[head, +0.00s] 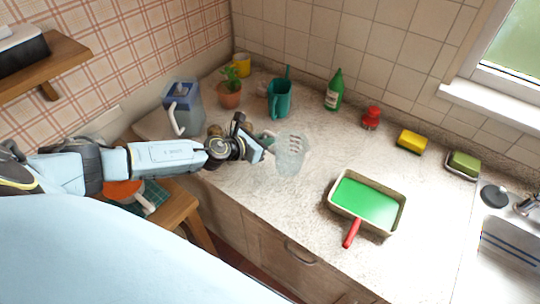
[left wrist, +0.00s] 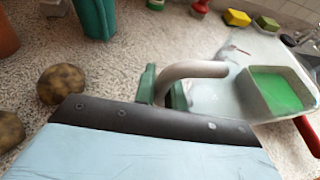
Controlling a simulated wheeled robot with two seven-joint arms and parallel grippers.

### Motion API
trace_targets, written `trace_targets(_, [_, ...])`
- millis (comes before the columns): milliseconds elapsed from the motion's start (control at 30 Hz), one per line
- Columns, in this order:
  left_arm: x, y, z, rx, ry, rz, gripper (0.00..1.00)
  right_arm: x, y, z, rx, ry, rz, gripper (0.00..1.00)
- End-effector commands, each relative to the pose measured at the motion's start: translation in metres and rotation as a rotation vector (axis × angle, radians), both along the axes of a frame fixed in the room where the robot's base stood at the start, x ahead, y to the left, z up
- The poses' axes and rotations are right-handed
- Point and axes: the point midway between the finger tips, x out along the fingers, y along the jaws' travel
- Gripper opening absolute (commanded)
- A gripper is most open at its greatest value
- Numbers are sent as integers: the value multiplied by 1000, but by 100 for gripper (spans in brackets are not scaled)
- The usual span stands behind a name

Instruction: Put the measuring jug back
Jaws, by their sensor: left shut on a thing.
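The measuring jug (head: 291,155) is clear, with faint markings, and stands out over the speckled worktop left of centre in the head view. My left gripper (head: 266,143) reaches it from the left and is shut on its handle. In the left wrist view the pale handle (left wrist: 196,69) passes between the green fingertips (left wrist: 164,88), and the see-through jug body (left wrist: 215,98) lies beyond. I cannot tell whether the jug's base touches the worktop. My right gripper is not in view.
A tray with green filling (head: 367,201) and a red-handled tool lie right of the jug. Behind stand a teal watering can (head: 280,98), a potted plant (head: 229,95), a green bottle (head: 334,90) and a blue-lidded container (head: 182,107). Potatoes (left wrist: 62,84) lie beside my gripper. Worktop between jug and bottle is clear.

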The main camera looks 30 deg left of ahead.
Motion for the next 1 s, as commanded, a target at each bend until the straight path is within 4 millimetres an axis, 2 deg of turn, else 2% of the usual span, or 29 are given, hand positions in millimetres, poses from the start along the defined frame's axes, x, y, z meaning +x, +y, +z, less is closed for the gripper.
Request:
trace_targets(167, [0, 0, -11, -3, -1, 1, 0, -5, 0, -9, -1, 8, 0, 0])
trace_targets(400, [0, -1, -41, -4, -1, 2, 0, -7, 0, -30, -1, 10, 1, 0])
trace_targets(667, [1, 0, -39, -1, -3, 1, 0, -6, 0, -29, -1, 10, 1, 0])
trace_targets(867, [1, 0, -46, -1, -3, 1, 0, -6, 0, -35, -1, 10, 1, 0])
trace_targets(900, [0, 0, -45, -1, -2, 1, 17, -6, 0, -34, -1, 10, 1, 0])
trace_targets(1000, [0, 0, -44, -1, -2, 1, 30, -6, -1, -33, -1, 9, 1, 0])
